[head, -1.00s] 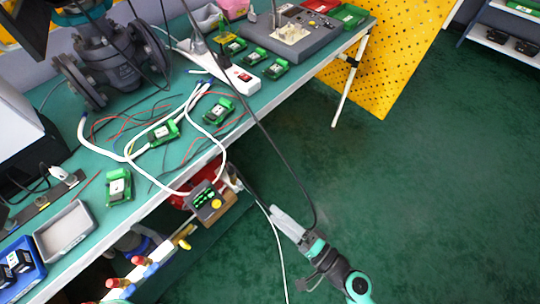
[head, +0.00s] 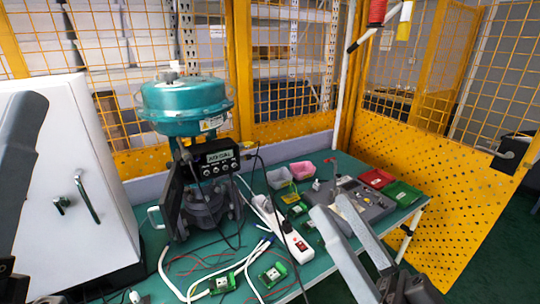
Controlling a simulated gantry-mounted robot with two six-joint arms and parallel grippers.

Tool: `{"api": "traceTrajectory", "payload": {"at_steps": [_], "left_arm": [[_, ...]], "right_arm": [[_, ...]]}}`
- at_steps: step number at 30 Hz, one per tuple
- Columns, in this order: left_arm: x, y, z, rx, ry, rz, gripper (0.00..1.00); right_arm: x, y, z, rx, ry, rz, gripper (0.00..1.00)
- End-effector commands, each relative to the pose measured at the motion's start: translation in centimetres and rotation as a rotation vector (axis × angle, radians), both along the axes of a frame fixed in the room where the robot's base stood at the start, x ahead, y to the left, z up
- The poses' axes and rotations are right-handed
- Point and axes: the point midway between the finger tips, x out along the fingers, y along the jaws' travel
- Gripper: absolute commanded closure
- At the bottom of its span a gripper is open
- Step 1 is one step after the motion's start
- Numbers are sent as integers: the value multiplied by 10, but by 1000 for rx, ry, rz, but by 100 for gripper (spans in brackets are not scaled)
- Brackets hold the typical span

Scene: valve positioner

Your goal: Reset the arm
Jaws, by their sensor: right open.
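My right gripper (head: 333,208) comes in from the bottom right, its two grey fingers pointing up and left. The fingers are apart with nothing between them. In the picture they overlap the front edge of the green workbench (head: 322,262), near the grey fixture board; I cannot tell how far above it they are. A dark grey part of my left arm (head: 18,150) stands along the left edge, close to the camera. Its fingertips cannot be made out, so the state of the left gripper is unclear.
A valve with a teal actuator (head: 186,103) stands on the bench beside a white cabinet (head: 75,170). A power strip (head: 292,238), green modules (head: 272,276), cables and coloured bins (head: 279,178) lie around. Yellow mesh fencing (head: 285,95) closes the back and right.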

Motion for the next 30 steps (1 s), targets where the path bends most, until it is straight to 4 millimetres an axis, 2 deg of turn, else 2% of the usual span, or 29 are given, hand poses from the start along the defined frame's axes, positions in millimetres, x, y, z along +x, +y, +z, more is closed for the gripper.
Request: {"api": "traceTrajectory", "payload": {"at_steps": [1,3,6,8,11,12,13,20,30], "left_arm": [[0,0,20,0,0,0,50],[0,0,29,0,0,0,50],[0,0,38,0,0,0,50],[0,0,37,0,0,0,50],[0,0,33,0,1,0,50],[1,0,59,0,4,0,50],[1,0,75,0,4,0,50],[0,0,167,0,0,0,50],[0,0,331,0,0,0,50]], "right_arm": [[-11,-5,54,-43,-95,-77,20],[-26,-16,102,-98,-204,-204,20],[-52,-39,157,-155,-335,-417,20],[-68,-59,177,-182,-390,-574,20],[-73,-96,173,-241,-365,-829,20],[-68,-98,197,-265,-348,-851,20],[-68,-97,213,-262,-350,-844,20],[-67,-97,303,-262,-347,-839,20],[-67,-97,466,-262,-347,-837,20]]}}
